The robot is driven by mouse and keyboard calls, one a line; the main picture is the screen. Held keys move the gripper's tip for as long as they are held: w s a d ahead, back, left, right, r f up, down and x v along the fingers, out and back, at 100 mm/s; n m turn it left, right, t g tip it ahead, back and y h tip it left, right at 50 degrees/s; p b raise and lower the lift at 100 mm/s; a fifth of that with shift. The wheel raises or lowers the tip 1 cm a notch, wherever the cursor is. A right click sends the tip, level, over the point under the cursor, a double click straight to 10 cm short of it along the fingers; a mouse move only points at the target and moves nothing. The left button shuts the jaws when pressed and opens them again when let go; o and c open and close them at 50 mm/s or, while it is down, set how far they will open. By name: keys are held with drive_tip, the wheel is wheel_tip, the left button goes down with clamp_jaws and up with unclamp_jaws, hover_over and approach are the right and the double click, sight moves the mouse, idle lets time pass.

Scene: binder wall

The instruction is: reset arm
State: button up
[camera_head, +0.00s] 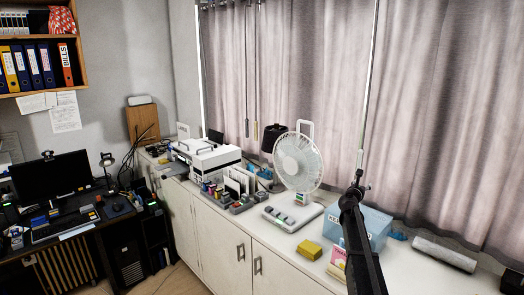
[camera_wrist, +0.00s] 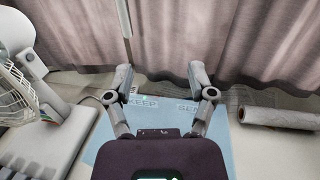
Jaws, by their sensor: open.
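My gripper (camera_head: 358,185) is on the dark arm that rises from the bottom of the head view. In the wrist view my gripper (camera_wrist: 160,76) has its two grey fingers spread wide, with nothing between them. Behind and below the fingers is a light blue box (camera_head: 367,222) on the white cabinet top. In the wrist view the blue box (camera_wrist: 150,112) shows lettering such as "KEEP", and the fingers and wrist hide part of it. I cannot tell how far above the box the gripper is.
A white fan (camera_head: 298,160) stands left of the box. A yellow block (camera_head: 309,249) lies in front, and a grey roll (camera_head: 444,254) lies to the right. Grey curtains (camera_head: 430,110) hang close behind. A desk with a monitor (camera_head: 52,175) and a binder shelf (camera_head: 40,38) are at the left.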

drive_tip(key=s+a+f+n+y+b, duration=0.1)
drive_tip(key=s+a+f+n+y, duration=0.3)
drive_tip(key=a+n, duration=0.45)
drive_tip(key=s+a+f+n+g+y+b, duration=0.1)
drive_tip(key=s+a+f+n+y, duration=0.1)
drive_tip(key=s+a+n+y, duration=0.55)
drive_tip(key=s+a+f+n+y+b, duration=0.1)
drive_tip(key=s+a+f+n+y, duration=0.2)
drive_tip(key=a+n, duration=0.7)
drive_tip(key=s+a+f+n+g+b, duration=0.1)
drive_tip(key=s+a+f+n+g, duration=0.2)
drive_tip(key=s+f+n+g, duration=0.7)
drive_tip(key=s+d+f+n+g+h, duration=0.1)
drive_tip(key=s+f+n+h, duration=0.1)
drive_tip(key=s, duration=0.9)
drive_tip(key=s+d+f+n+g+h+b, duration=0.1)
drive_tip(key=s+n, duration=0.4)
drive_tip(key=s, duration=0.7)
wheel_tip(320, 180, down, 2)
drive_tip(key=shift+d+f+g+h, duration=0.25)
drive_tip(key=shift+d+g+h, duration=0.3)
drive_tip(key=shift+g, duration=0.25)
